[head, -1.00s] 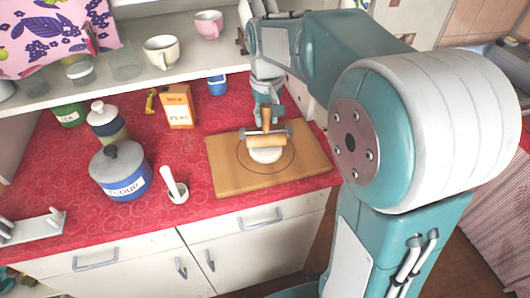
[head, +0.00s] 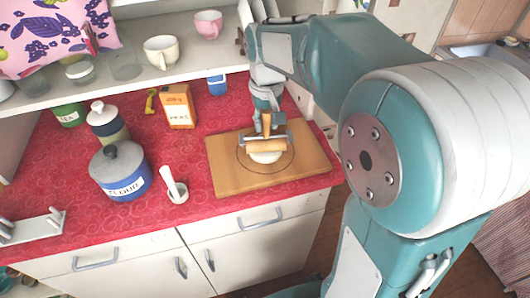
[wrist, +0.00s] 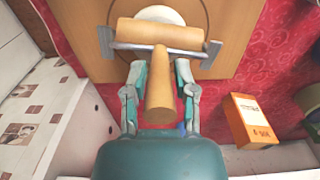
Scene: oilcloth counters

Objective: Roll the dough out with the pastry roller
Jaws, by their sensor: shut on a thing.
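The pastry roller has a wooden cylinder (head: 267,146) in a metal frame and a wooden handle that shows in the wrist view (wrist: 160,90). My gripper (wrist: 159,84) is shut on the handle, with a finger on each side. The pale, round dough (head: 265,157) lies inside a dark circle on the wooden board (head: 223,179). The roller's cylinder is over the far part of the dough and hides some of it. Dough also shows beyond the cylinder in the wrist view (wrist: 160,14). I cannot tell how firmly the roller presses on it.
An orange box (head: 177,106) and a small blue container (head: 217,85) stand behind. A shelf (head: 130,82) with cups runs above the back.

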